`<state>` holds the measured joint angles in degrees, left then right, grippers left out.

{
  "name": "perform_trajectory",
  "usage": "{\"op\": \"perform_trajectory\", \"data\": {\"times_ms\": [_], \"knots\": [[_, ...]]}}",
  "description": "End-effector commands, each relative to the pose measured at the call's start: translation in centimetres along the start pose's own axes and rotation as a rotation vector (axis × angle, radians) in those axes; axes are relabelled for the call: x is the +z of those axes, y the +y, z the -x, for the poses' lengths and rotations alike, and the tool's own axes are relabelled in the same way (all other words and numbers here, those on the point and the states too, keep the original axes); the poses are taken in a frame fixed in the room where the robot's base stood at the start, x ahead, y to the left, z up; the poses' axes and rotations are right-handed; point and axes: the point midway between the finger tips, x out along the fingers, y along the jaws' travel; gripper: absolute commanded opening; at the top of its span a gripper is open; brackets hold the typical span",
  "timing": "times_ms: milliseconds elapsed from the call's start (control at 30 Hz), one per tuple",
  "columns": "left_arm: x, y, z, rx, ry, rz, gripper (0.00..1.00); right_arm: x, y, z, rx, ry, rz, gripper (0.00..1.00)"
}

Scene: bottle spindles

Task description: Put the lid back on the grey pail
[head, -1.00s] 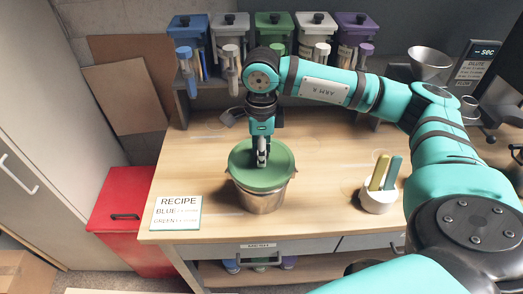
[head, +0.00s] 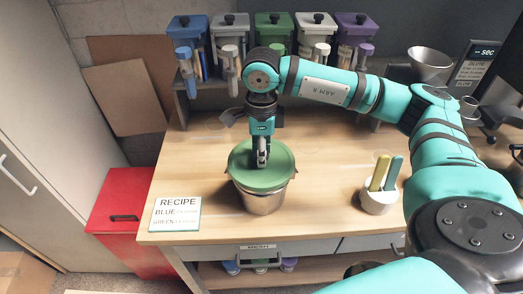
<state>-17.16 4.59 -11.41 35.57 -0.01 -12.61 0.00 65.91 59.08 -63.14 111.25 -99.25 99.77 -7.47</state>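The grey metal pail (head: 263,201) stands upright on the wooden table, left of its middle. The green round lid (head: 246,178) lies over the pail's mouth and covers it from view. The lid looks slightly off to the left of the pail, and I cannot tell whether it is fully seated. My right gripper (head: 261,161) points straight down at the lid's centre, its fingers close together. A knob or handle between the fingers is hidden, so I cannot tell whether it grips the lid. My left gripper is not in view.
A recipe card (head: 176,214) lies at the table's front left. A white cup (head: 378,202) with yellow and teal sticks stands right of the pail. Several coloured-lid containers (head: 274,35) line the back shelf. A metal funnel (head: 430,62) is at the back right. Table between is clear.

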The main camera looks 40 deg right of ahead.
Motion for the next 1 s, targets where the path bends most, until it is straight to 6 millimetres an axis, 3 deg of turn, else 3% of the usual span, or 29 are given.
{"op": "perform_trajectory", "data": {"times_ms": [1000], "knots": [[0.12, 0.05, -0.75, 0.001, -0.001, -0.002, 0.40, 0.02, 0.00, -0.32, 0.000, 0.000, 0.000, 0.01]]}}
